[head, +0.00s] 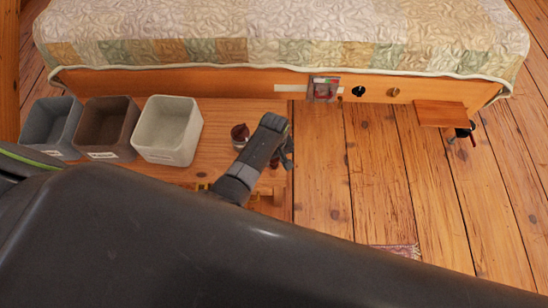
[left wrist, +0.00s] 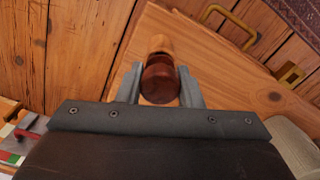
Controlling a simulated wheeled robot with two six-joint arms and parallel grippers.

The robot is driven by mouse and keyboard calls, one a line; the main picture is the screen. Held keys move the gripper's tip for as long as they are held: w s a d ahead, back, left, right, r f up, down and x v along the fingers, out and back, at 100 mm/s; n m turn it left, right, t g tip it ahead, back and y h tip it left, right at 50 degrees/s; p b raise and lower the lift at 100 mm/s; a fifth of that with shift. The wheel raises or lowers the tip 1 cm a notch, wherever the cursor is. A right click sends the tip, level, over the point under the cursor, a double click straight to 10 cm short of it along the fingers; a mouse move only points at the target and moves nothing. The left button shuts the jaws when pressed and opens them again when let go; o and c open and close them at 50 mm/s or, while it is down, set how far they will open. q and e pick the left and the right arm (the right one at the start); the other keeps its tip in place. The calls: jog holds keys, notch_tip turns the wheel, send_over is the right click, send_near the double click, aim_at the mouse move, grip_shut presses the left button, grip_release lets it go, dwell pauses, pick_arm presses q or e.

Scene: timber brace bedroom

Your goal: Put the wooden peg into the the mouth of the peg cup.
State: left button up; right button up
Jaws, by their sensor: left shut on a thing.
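My left gripper (head: 286,150) reaches over the right end of the wooden bench top. In the left wrist view its fingers (left wrist: 160,92) are shut on a dark red-brown rounded piece with a lighter tan end, which I take as the wooden peg (left wrist: 160,78). The peg points away from the palm, and its lower part is hidden by the palm. A small dark red cup, apparently the peg cup (head: 240,131), stands on the bench just left of the gripper in the head view. The gripper's arm partly covers its surroundings. My right gripper is not in view.
A white bin (head: 168,150), a brown bin (head: 97,152) and a grey-blue bin (head: 43,148) stand in a row on the bench (head: 215,115). A quilted bed (head: 280,35) is behind. A small wooden shelf (head: 440,112) juts out at right. Floor right of the bench is mostly clear.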

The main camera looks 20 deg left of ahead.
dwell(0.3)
pick_arm(q)
jog(key=o, duration=1)
jog(key=shift+o, duration=0.2)
